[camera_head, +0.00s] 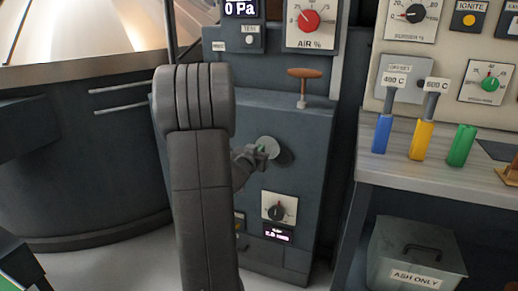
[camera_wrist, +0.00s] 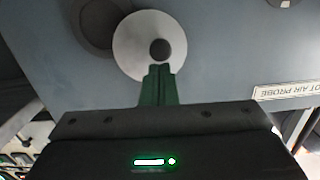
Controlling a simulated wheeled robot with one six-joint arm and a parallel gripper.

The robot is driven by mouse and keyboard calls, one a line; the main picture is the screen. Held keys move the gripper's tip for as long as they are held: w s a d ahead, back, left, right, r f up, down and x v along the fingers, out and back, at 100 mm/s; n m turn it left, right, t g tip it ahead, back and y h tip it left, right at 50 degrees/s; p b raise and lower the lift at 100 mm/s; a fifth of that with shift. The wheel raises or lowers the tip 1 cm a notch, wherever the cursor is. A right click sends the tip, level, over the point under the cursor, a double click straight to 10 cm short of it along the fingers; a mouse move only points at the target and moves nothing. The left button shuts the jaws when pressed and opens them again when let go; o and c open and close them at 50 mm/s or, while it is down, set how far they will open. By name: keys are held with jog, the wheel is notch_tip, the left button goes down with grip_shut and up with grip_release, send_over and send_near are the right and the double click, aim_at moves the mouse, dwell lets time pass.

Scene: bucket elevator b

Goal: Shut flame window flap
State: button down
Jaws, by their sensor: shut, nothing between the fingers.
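The flame window flap appears to be a pale grey round disc (camera_head: 285,152) on the front of the dark cabinet. In the wrist view the disc (camera_wrist: 135,45) has a dark knob (camera_wrist: 161,49) and overlaps part of a dark round area (camera_wrist: 88,22), with the rest of that area showing to the left. My gripper (camera_head: 264,149) is in front of the disc. In the wrist view its green fingers (camera_wrist: 159,68) are together and empty, with their tips at the lower edge of the knob. I cannot tell whether they touch it.
Below the disc is a panel with a dial (camera_head: 279,209). A T-handle (camera_head: 301,85) stands on the cabinet ledge above. At right is a bench with blue, yellow and green holders (camera_head: 460,146) and an ash box (camera_head: 415,255). A probe label (camera_wrist: 288,92) shows in the wrist view.

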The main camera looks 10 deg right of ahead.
jog(key=s+d+f+n+h+p, duration=0.1)
jog(key=f+n+p, duration=0.4)
jog(key=n, duration=0.6)
jog(key=shift+s+d+f+p, duration=0.25)
jog(key=shift+s+d+p, duration=0.25)
jog(key=shift+d, duration=0.55)
jog(key=shift+s+d, duration=0.1)
